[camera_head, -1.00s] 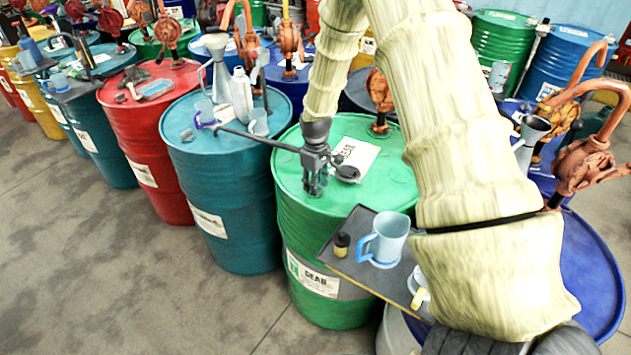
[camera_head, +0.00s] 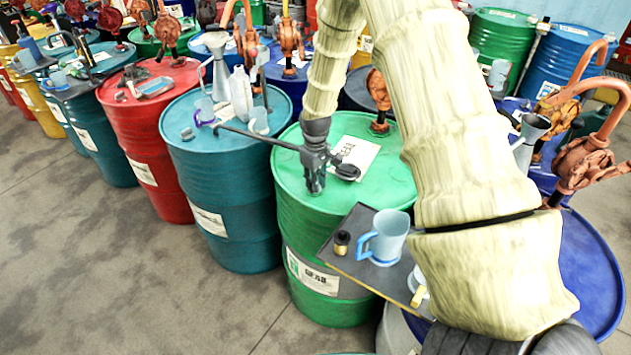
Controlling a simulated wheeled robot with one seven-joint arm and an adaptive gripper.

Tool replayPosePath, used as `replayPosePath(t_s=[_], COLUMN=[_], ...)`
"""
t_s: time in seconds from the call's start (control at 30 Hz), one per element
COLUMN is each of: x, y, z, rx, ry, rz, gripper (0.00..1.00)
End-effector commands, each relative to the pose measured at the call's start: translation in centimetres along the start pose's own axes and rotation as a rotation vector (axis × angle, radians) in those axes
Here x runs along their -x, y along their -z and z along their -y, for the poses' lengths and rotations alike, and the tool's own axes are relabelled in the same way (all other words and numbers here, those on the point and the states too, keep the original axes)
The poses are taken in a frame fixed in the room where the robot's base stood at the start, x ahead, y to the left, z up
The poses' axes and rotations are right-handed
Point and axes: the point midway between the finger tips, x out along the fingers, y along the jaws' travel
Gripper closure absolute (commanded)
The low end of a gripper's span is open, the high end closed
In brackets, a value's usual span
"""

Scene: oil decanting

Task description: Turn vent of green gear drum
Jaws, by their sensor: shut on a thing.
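The green gear drum (camera_head: 318,250) stands upright in the middle, with a paper label on its front. My gripper (camera_head: 315,188) points down at the left part of its lid (camera_head: 382,182). Its fingers are shut on the vent, which they hide almost wholly. A long dark bar (camera_head: 240,133) reaches left from the gripper over the teal drum, and a short dark round-ended piece (camera_head: 346,171) sticks out to its right. I cannot tell whether these belong to the gripper or to a tool.
A white sheet (camera_head: 356,153) lies on the green lid beside a rusty orange pump (camera_head: 379,100). A dark board (camera_head: 360,228) with a blue mug (camera_head: 388,236) and a small bottle (camera_head: 342,241) stands at front right. The teal drum (camera_head: 225,170) with a funnel is close left.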

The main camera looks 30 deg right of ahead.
Motion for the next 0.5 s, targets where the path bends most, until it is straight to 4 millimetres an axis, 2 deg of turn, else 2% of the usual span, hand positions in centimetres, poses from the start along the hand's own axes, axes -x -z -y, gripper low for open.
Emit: replayPosePath(t_s=[0.5], x=[0.05], y=[0.11], z=[0.01], rx=[-0.445], ry=[-0.003], rz=[-0.002], gripper=[1.00])
